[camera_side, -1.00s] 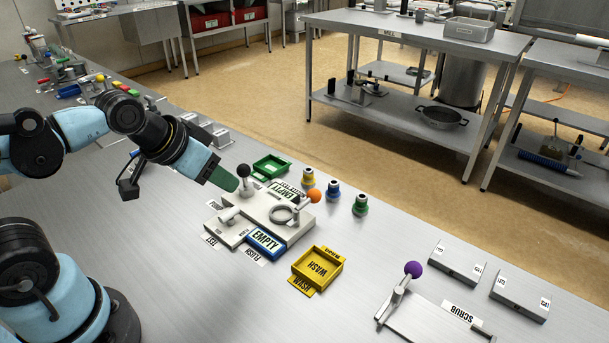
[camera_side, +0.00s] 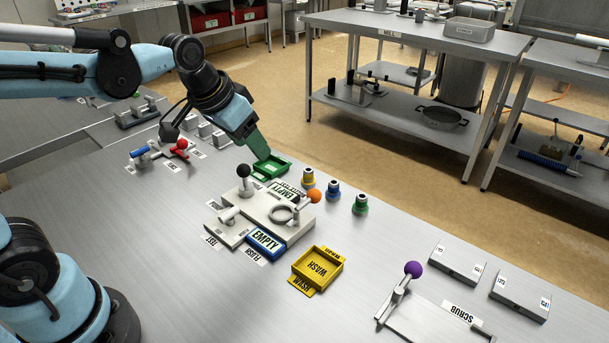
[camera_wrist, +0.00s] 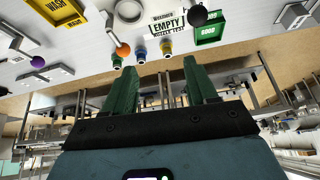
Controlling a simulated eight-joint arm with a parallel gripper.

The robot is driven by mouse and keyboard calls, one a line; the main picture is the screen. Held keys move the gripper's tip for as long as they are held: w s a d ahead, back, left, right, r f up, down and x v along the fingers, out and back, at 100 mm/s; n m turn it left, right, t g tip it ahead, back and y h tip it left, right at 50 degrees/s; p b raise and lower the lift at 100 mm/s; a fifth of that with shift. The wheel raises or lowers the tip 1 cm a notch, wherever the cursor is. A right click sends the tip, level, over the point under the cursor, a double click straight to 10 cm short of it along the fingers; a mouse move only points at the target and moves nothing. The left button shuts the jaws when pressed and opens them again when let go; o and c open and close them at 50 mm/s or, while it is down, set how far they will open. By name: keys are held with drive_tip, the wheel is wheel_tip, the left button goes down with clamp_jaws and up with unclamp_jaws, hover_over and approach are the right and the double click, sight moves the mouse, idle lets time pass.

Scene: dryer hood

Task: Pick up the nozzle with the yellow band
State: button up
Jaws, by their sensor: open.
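The nozzle with the yellow band (camera_side: 308,178) stands upright on the bench, at the left end of a short row. The blue-banded nozzle (camera_side: 333,191) and the green-banded nozzle (camera_side: 361,205) stand to its right. In the wrist view the yellow-banded nozzle (camera_wrist: 166,47) shows beyond the gap between my fingers. My gripper (camera_side: 264,157) has green fingers and is at the green tray, left of the yellow nozzle and apart from it. In the wrist view my gripper (camera_wrist: 160,75) is open, with nothing between its fingers.
The green tray (camera_side: 285,169) lies below my fingertips. A pale fixture (camera_side: 262,212) with a black-knobbed lever and an orange knob stands in front of the nozzles.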

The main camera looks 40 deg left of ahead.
drive_tip(key=w+g, duration=0.1)
drive_tip(key=w, duration=0.5)
drive_tip(key=m+g, duration=0.1)
drive_tip(key=g, duration=0.1)
approach(308, 169)
drive_tip(key=shift+t, duration=0.3)
drive_tip(key=x, duration=0.2)
drive_tip(key=s+x, duration=0.1)
drive_tip(key=x, duration=0.2)
drive_tip(key=shift+a+f, duration=0.1)
drive_tip(key=shift+f, duration=0.05)
drive_tip(key=shift+w+x, duration=0.2)
drive_tip(key=shift+x, duration=2.4)
drive_tip(key=c, duration=1)
